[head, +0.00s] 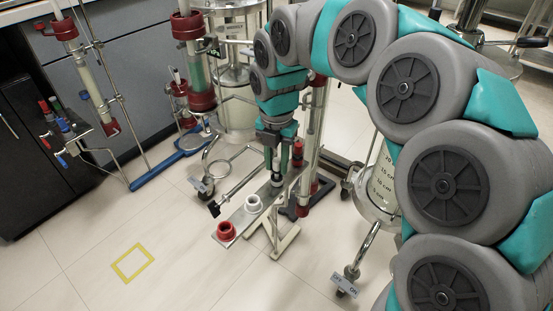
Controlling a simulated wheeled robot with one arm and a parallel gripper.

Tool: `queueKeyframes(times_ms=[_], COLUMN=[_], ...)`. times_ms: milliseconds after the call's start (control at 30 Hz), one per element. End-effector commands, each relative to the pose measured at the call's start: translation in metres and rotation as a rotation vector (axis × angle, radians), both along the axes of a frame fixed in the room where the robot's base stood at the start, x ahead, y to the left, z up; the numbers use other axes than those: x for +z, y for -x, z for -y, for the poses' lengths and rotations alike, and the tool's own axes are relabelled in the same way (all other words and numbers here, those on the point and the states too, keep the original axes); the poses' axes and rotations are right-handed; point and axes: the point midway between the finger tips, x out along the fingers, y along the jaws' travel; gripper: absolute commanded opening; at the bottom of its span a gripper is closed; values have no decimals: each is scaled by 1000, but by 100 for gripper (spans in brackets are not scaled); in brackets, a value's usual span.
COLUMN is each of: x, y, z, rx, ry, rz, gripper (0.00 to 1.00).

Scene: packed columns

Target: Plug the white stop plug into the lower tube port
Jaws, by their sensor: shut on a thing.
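My gripper (277,169) points straight down over the far end of a narrow metal rack plate (241,219). It is shut on a small piece with a pale lower end (277,181), at or just above the plate; the fingers hide most of it, and I cannot tell whether it touches the plate. A white ring-shaped piece (253,203) sits on the plate's middle, and a red one (226,231) sits at its near end. A slim upright column (315,118) stands just right of my gripper. I cannot make out the lower tube port.
Clear columns with dark red end fittings (202,103) stand on metal frames at the left, beside a blue base bar (165,162). A large marked vessel (382,188) stands right of the rack. Open floor with a yellow square (133,263) lies at front left.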

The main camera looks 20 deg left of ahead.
Motion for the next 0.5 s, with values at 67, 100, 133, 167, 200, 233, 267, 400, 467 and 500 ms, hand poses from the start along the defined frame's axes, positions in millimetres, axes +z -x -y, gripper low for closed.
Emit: queueKeyframes(times_ms=[67,100,133,167,200,233,267,400,467,500], x=[-2,-3,-4,-4,-5,-6,-7,-10,-11,-12], y=[0,0,0,0,0,1,1,1,1,1], z=[0,0,0,0,0,1,1,1,0,0], rx=[0,0,0,0,0,0,0,1,1,1], ry=[1,1,2,2,2,2,2,3,3,2], rz=[-1,-1,-1,-1,-2,-2,-2,-2,-2,-2], gripper=[0,0,0,0,0,0,0,0,0,0])
